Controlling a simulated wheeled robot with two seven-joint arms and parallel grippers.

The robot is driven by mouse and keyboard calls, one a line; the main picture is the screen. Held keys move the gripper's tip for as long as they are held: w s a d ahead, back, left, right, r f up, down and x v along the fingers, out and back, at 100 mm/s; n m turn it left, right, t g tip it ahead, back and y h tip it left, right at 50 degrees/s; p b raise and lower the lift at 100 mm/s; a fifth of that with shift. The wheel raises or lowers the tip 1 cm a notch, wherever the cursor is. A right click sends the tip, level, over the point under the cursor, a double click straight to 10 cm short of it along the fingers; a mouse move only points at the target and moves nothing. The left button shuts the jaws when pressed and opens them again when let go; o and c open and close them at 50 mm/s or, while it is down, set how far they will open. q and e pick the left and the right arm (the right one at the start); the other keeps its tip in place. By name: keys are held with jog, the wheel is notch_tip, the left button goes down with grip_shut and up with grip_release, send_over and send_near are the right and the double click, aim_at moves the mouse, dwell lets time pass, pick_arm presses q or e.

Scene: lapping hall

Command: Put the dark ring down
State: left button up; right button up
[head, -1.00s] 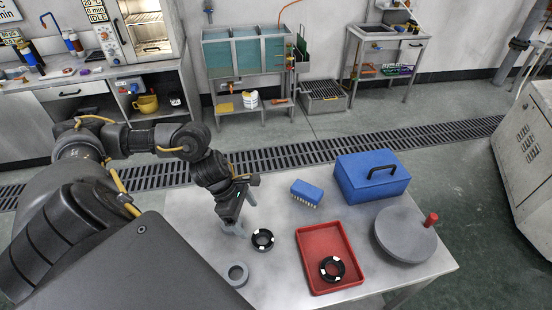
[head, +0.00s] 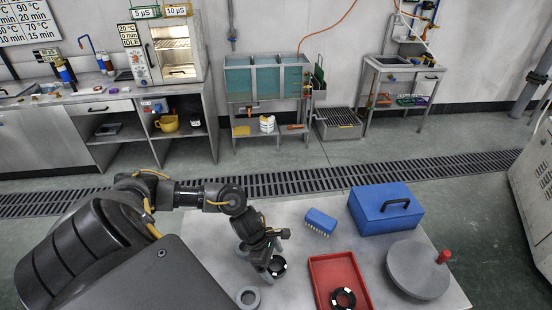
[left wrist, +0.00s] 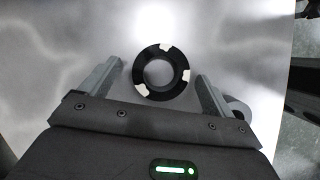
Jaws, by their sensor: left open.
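A dark ring (head: 281,270) with white marks lies on the steel table, partly hidden by my left gripper in the head view. The same ring (left wrist: 149,82) shows whole in the left wrist view. My left gripper (head: 268,271) is open and empty above the table at this ring. In the left wrist view its fingers (left wrist: 159,71) are apart, one to each side of the ring, with gaps between. A second dark ring (head: 334,300) with white marks lies in the red tray (head: 331,266). My right gripper is not in view.
A grey ring (head: 241,301) lies near the table's front left; part of it shows behind the right-hand finger in the wrist view. A blue brush (head: 320,222), a blue box (head: 385,210) and a round grey plate with a red knob (head: 418,270) stand towards the back and right.

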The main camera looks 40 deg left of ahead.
pick_arm(q)
jog(key=shift+d+f, duration=0.2)
jog(key=shift+f, duration=0.25)
jog(key=c, duration=1.3)
jog(key=shift+r, duration=0.15)
